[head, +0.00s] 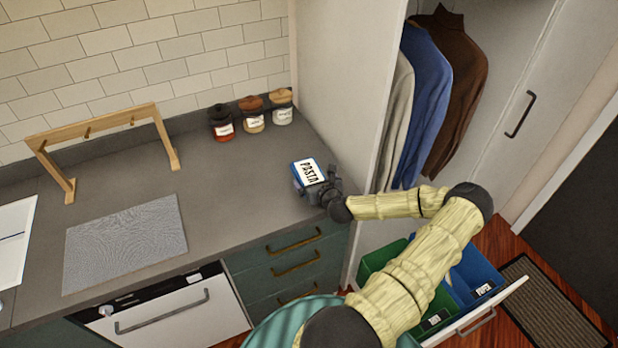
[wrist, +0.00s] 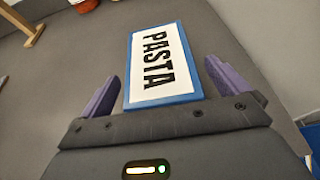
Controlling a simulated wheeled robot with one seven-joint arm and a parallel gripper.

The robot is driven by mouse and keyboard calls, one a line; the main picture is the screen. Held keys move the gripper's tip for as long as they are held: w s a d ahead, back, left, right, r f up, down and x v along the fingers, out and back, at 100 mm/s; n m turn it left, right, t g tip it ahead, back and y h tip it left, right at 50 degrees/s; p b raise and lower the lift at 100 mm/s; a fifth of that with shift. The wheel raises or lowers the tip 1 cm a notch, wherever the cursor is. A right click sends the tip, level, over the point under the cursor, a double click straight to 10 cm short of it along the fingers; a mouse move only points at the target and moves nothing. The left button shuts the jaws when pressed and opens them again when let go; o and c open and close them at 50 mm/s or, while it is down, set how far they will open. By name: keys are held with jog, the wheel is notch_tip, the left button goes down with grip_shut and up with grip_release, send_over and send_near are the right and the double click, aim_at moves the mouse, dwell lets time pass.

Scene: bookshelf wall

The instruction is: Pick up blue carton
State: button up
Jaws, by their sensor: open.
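The blue carton (head: 309,172) has a white label reading PASTA and sits on the grey countertop near its right end. It also shows in the wrist view (wrist: 160,62), label facing the camera. My gripper (head: 312,190) is at the carton's near side in the head view. In the wrist view my gripper (wrist: 158,80) is open, with one purple finger on each side of the carton's near end. Gaps show between the fingers and the carton. The carton's lower sides are mostly hidden.
Several lidded jars (head: 252,115) stand behind the carton against the tiled wall. A wooden rack (head: 95,128) and a grey mat (head: 125,240) are to the left. A tall white panel (head: 340,80) rises close on the right. An open drawer holds green and blue bins (head: 478,272) below.

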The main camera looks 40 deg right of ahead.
aim_at(311, 177)
jog(key=shift+p+x, duration=0.45)
jog(key=shift+x, duration=1.25)
jog(key=c, duration=1)
